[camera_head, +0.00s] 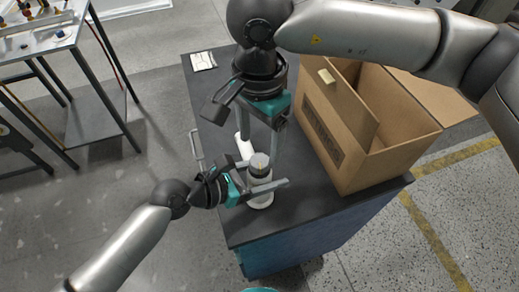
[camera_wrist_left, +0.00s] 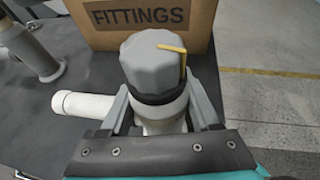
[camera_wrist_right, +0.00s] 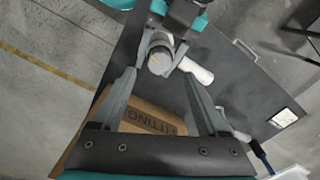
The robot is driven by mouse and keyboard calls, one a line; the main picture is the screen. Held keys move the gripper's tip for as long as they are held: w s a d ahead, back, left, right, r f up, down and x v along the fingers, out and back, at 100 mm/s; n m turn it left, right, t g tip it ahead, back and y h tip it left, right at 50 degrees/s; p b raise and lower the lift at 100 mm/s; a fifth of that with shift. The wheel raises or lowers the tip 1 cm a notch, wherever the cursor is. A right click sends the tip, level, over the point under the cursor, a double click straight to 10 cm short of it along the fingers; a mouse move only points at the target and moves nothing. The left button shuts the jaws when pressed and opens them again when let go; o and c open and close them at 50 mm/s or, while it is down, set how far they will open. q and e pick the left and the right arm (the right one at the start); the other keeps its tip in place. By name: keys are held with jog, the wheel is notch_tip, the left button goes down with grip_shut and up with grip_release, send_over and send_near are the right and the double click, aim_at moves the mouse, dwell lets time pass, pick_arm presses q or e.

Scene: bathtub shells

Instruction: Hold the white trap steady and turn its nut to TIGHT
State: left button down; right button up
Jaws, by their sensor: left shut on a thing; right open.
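The white trap (camera_head: 260,201) stands on the dark bench top with its grey ribbed nut (camera_head: 260,162) on top. In the left wrist view the nut (camera_wrist_left: 152,62) has a yellow pointer mark, and a white side pipe (camera_wrist_left: 85,104) sticks out to the left. My left gripper (camera_head: 264,186) is shut on the trap's body, just below the nut. My right gripper (camera_head: 260,150) is open and points down over the nut from above. In the right wrist view the nut (camera_wrist_right: 160,60) lies beyond the open fingertips, apart from them. I cannot make out a TIGHT label.
An open cardboard box (camera_head: 345,150) marked FITTINGS stands on the bench to the right, close to my right gripper. A small white card (camera_head: 203,61) lies at the bench's far left corner. The bench top between card and trap is mostly clear. Another table (camera_head: 60,40) stands upper left.

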aim_at(259, 160)
notch_tip(259, 160, up, 8)
jog(key=shift+f, duration=0.25)
pick_arm(q)
jog(key=shift+c, duration=0.2)
grip_release()
